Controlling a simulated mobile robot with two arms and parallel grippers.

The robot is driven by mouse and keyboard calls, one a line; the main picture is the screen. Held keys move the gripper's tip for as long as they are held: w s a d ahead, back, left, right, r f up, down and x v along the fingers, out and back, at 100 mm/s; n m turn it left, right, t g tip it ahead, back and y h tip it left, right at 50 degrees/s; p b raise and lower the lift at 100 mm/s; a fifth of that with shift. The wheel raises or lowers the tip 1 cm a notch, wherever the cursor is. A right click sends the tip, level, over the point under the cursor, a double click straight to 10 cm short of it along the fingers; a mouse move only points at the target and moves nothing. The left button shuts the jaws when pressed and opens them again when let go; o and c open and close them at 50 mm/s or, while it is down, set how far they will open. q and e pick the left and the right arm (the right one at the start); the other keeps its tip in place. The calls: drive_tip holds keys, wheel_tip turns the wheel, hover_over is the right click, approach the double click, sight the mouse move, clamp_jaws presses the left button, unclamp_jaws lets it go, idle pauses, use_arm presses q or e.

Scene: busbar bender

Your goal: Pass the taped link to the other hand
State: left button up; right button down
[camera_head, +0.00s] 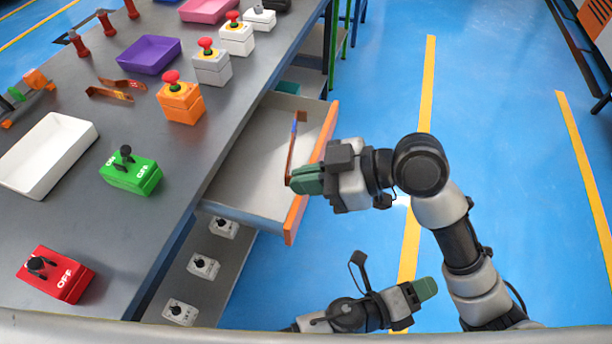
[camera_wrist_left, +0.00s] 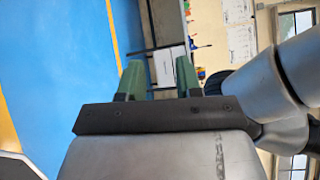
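The taped link (camera_head: 291,152) is a thin copper-coloured strip with a small blue band near its far end. My right gripper (camera_head: 303,181) has green fingers and is shut on the near end of the link, holding it over the open drawer (camera_head: 236,196). My left gripper (camera_head: 425,288) is lower right in the head view, over the blue floor, apart from the link. In the left wrist view its two green fingers (camera_wrist_left: 159,75) stand apart with nothing between them.
The grey workbench (camera_head: 215,130) holds copper strips (camera_head: 120,84), a white tray (camera_head: 47,154), a purple tray (camera_head: 149,54), a green switch block (camera_head: 131,172), a red block (camera_head: 56,274) and several emergency-stop boxes (camera_head: 180,100). The drawer's orange front (camera_head: 296,217) sticks out beside my right arm.

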use_arm(q)
drive_tip(key=w+a+f+n+y, duration=0.1)
drive_tip(key=a+f+n+y, duration=0.4)
drive_tip(key=a+f+n, duration=0.55)
drive_tip(key=a+f+n+y, duration=0.55)
drive_tip(key=a+f, duration=0.65)
drive_tip(key=f, duration=0.5)
drive_tip(key=s+a+f+n+g+y, duration=0.2)
drive_tip(key=s+a+f+n, duration=0.4)
drive_tip(key=s+a, duration=0.4)
drive_tip(key=s+a+f+n+g+y, duration=0.3)
drive_tip(key=s+a+f+n, duration=0.3)
drive_tip(key=s+a+n, duration=0.3)
drive_tip(key=s+a, duration=0.2)
drive_tip(key=a, duration=0.1)
drive_tip(key=shift+a+f+g, duration=0.2)
drive_tip(key=shift+f+g, duration=0.15)
drive_tip(key=shift+g, duration=0.05)
